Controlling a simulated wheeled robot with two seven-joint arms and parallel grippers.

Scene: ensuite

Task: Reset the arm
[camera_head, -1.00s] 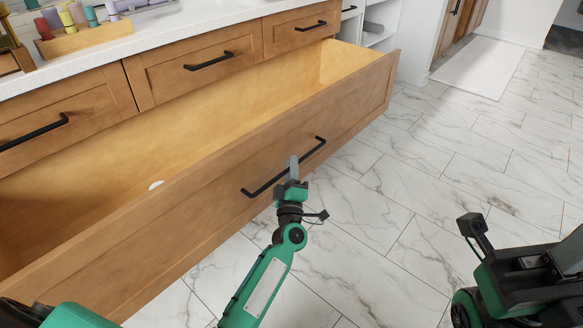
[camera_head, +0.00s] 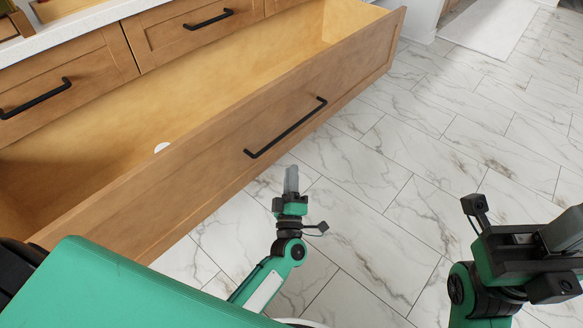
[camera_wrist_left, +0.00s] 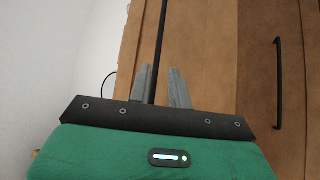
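My left gripper (camera_head: 291,181) is in front of the open lower drawer (camera_head: 225,140), apart from its black handle (camera_head: 287,128) in the head view. In the left wrist view, its two grey fingers (camera_wrist_left: 162,88) are spread with a gap between them. A dark handle bar (camera_wrist_left: 160,45) shows behind that gap, and nothing is held. My right gripper (camera_head: 562,238) is at the right edge of the head view, over the floor. Its fingertips are cut off, so its opening cannot be told.
The drawer stands far out from the wooden cabinet, with a small white round item (camera_head: 161,148) inside. Closed drawers with black handles (camera_head: 208,19) are above it. The marble-look floor (camera_head: 390,170) is clear to the right, with a pale mat (camera_head: 488,24) at the back.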

